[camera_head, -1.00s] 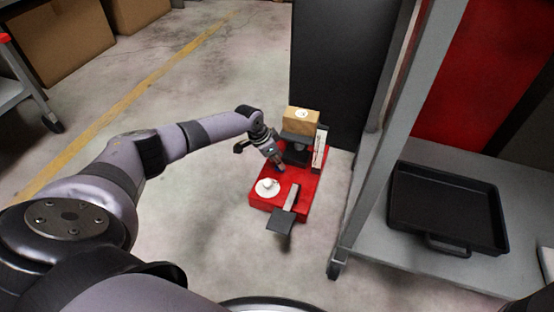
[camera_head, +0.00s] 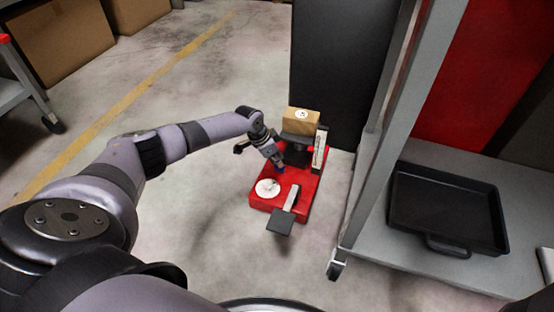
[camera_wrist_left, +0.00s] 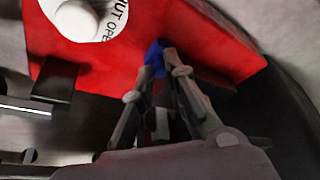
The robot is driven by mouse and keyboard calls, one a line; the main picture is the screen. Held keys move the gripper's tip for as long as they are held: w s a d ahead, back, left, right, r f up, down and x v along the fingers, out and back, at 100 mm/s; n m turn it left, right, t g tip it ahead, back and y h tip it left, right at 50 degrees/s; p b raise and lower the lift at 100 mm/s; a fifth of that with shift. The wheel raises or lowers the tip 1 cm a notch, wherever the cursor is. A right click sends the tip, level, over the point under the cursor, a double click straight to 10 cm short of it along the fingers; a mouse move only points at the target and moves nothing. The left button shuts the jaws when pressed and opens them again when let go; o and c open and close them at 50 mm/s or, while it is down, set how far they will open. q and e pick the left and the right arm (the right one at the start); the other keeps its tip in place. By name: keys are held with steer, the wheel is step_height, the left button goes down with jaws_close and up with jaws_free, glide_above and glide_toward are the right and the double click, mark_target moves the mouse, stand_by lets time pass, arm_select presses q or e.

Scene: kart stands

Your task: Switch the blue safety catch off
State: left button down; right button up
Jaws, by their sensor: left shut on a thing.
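The blue safety catch (camera_head: 281,170) is a small blue piece on top of the red base (camera_head: 305,203). It also shows in the left wrist view (camera_wrist_left: 154,54), at the tips of my left gripper (camera_wrist_left: 160,58). My left gripper (camera_head: 279,163) points down at the base and is shut on the blue catch. The fingers hide much of the catch, so I cannot tell its exact position. My right gripper is not in view.
A white round dial (camera_head: 268,188) with a knob and partly visible lettering is beside the catch. A black pedal-like plate (camera_head: 281,222) sticks out in front. A tan block (camera_head: 300,121) tops the unit's back. A grey shelf frame (camera_head: 372,165) stands close to the right.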

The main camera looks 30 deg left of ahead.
arm_select(q)
steer(key=shift+a, duration=0.15)
steer(key=shift+s+a, duration=0.25)
steer(key=shift+a, duration=0.8)
steer(key=shift+s+a, duration=0.25)
steer(key=shift+a, duration=0.75)
steer(key=c, duration=1.6)
jaws_free()
steer(key=v, duration=1.2)
steer(key=shift+a, duration=0.1)
